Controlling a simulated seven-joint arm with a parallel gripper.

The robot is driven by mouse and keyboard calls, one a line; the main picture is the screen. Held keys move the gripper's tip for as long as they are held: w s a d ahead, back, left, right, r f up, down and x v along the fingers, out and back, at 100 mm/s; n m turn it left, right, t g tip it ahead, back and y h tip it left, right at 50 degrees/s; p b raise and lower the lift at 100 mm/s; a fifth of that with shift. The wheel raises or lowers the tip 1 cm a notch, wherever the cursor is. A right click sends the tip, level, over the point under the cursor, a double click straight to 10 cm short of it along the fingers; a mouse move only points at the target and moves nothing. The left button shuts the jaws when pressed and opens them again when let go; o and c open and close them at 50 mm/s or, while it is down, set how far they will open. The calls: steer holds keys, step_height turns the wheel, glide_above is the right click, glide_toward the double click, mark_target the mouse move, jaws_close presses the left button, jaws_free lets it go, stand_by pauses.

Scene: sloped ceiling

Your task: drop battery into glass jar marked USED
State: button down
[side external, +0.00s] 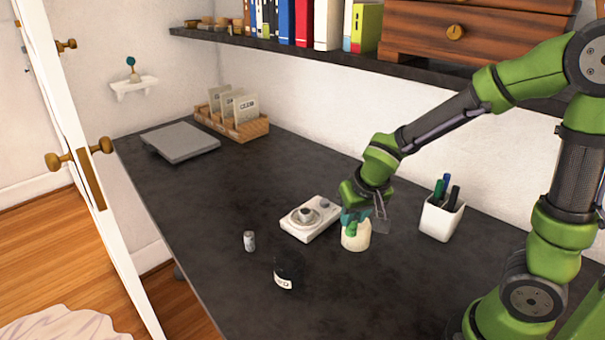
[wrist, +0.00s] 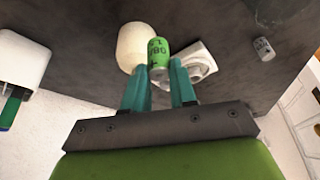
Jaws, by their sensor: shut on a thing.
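My gripper (side external: 357,214) is shut on a green battery (wrist: 159,56), held between its teal fingers in the wrist view. The battery also shows in the side view (side external: 352,230), in front of or just above a cream cylinder (side external: 356,242); I cannot tell whether they touch. A dark glass jar (side external: 289,266) with a white label stands upright nearer the front, left of my gripper. The label's word is too small to read surely. The jar's edge shows dimly at the top right of the wrist view (wrist: 280,12).
A small grey battery-like cylinder (side external: 249,241) stands left of the jar. A white device with a round dial (side external: 311,217) lies behind the jar. A white pen cup (side external: 440,218) stands right of my gripper. A card rack (side external: 232,122) and grey slab (side external: 181,142) are far left.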

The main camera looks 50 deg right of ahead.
steer(key=shift+s, duration=0.4)
steer(key=shift+a, duration=0.1)
steer(key=w+a+r, duration=0.3)
steer(key=a+r, duration=0.1)
steer(key=a, duration=0.2)
steer(key=w+a+r, duration=0.3)
steer(key=a+r, duration=0.1)
steer(key=a, duration=0.2)
steer(key=shift+s+a+f, duration=0.1)
steer(key=shift+f, duration=1.25)
steer(key=shift+s+a+f, duration=0.1)
steer(key=shift+f, duration=1.25)
steer(key=c, duration=0.8)
jaws_free()
